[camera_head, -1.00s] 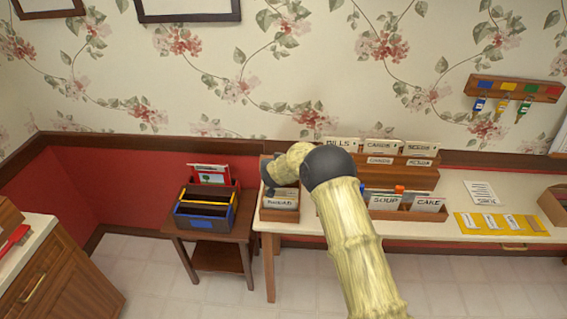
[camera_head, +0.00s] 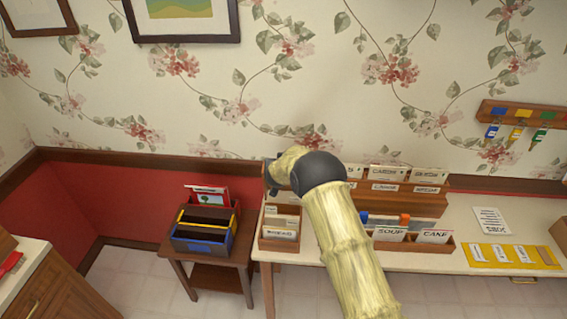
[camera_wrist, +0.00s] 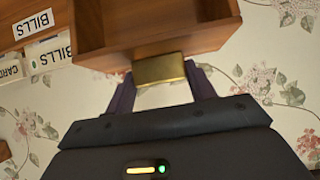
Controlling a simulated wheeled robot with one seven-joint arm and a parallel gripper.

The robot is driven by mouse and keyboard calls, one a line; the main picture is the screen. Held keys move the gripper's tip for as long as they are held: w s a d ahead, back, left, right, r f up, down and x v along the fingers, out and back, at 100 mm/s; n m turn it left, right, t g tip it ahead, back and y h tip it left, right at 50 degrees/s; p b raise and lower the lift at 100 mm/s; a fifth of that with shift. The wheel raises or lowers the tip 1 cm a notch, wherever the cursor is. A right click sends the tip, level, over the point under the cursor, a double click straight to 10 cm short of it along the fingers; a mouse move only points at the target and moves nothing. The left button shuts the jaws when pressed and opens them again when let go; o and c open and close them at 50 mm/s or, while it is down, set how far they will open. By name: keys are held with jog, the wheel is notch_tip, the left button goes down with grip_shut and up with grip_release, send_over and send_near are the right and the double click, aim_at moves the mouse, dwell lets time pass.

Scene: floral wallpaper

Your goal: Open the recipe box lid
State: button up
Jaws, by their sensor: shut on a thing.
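My gripper (camera_wrist: 158,90) is shut on a brass tab (camera_wrist: 160,70) on the edge of a hollow wooden piece (camera_wrist: 150,38), seen close in the wrist view. It looks like the recipe box lid, but its far part is cut off. In the head view my gripper (camera_head: 272,178) is mostly hidden behind my black wrist, at the left end of the long table. A wooden box of labelled cards (camera_head: 280,244) stands just below it with its top open and cards showing. I cannot tell how the lid joins it.
A wooden rack of labelled cards (camera_head: 415,203) and a SOUP and CAKE holder (camera_head: 448,245) stand to the right. A yellow strip (camera_head: 510,255) and a paper (camera_head: 490,221) lie farther right. A dark card organizer (camera_head: 205,228) sits on the left side table.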

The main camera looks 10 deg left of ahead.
jog(key=shift+w+a+r, duration=0.1)
jog(key=shift+w+r, duration=0.05)
jog(key=shift+r, duration=0.25)
jog(key=o, duration=1.2)
jog(key=shift+c, duration=0.2)
jog(key=shift+o, duration=1.1)
jog(key=shift+f, duration=0.2)
jog(key=shift+s, duration=0.2)
jog(key=shift+s+r+b, duration=0.25)
jog(key=shift+s+b, duration=0.15)
jog(key=shift+s, duration=0.1)
jog(key=b+v, duration=0.4)
jog(key=v, duration=1.2)
jog(key=shift+d+b, duration=0.2)
jog(key=shift+b, duration=0.15)
